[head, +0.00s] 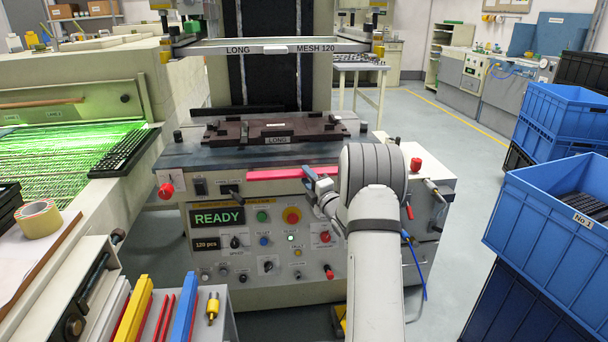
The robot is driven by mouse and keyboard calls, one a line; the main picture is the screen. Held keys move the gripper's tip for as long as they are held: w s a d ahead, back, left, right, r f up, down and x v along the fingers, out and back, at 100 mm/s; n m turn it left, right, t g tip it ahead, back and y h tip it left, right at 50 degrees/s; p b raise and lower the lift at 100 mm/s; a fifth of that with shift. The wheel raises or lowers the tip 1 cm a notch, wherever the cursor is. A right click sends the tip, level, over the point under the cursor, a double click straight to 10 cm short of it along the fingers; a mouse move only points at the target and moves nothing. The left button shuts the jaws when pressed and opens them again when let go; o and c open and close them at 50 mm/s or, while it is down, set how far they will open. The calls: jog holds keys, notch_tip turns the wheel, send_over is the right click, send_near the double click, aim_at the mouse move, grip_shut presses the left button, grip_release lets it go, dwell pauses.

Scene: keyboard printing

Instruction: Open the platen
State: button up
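The printing machine (265,240) stands in front of me with its panel reading READY. On its top lies a dark platen (230,132) or fixture plate, with a LONG label on its front edge. A red-pink bar (275,174) runs along the machine's front edge below the plate. My gripper (311,178) is at the right part of this bar, with a blue part touching or just in front of it. My own arm hides the bar's right end and much of the gripper, so its opening and any hold on the bar cannot be told.
A frame (265,47) marked LONG MESH 120 hangs above the plate. Red knobs (166,191) stick out at the machine's sides. A green-lit conveyor (70,160) is at left, blue crates (555,205) at right. Coloured tools (185,305) lie at front left. Floor is free between machine and crates.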

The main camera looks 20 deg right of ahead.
jog(key=shift+x, duration=1.5)
jog(key=shift+c, duration=0.4)
grip_shut()
